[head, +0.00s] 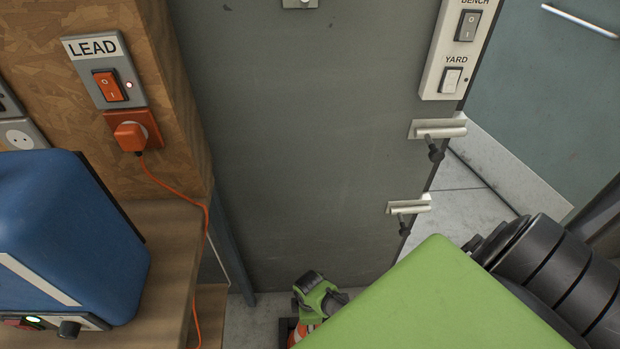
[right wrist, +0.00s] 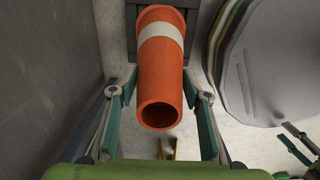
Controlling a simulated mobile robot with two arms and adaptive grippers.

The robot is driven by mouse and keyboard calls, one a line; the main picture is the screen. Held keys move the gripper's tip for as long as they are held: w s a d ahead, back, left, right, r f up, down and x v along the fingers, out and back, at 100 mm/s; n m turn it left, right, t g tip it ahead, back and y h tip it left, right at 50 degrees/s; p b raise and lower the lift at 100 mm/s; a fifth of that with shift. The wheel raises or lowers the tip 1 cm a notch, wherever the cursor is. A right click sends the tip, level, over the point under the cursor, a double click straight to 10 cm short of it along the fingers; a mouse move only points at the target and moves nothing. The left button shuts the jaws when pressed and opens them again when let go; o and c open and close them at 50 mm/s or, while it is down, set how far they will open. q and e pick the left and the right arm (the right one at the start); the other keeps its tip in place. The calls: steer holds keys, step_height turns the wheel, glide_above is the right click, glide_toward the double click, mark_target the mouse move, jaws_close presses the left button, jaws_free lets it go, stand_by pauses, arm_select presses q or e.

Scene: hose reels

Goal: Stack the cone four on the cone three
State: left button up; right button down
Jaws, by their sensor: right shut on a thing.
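An orange cone with a white band (right wrist: 160,55) fills the middle of the right wrist view. Its open narrow end faces the camera, and a dark square base shows behind it. My right gripper (right wrist: 158,88) has a finger on each side of the cone and is shut on it. In the head view, a bit of an orange and white cone (head: 300,332) shows at the bottom edge, below the green gripper body. I cannot read which numbered cone this is. A second cone is not clear in either view. Grey and teal finger-like parts (right wrist: 298,145) at the lower right look like my left gripper.
A dark grey panel (head: 310,150) stands behind, with switches (head: 452,75) and two hooks at its right edge. A blue box (head: 65,235) sits on a wooden bench at left, with an orange cable (head: 182,195) hanging down. A large round disc (right wrist: 265,65) lies right of the cone.

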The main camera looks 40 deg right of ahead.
steer(key=shift+f, duration=0.15)
steer(key=c, duration=1.1)
jaws_free()
steer(key=shift+f, duration=0.1)
steer(key=shift+o, duration=0.2)
step_height(320, 180, up, 12)
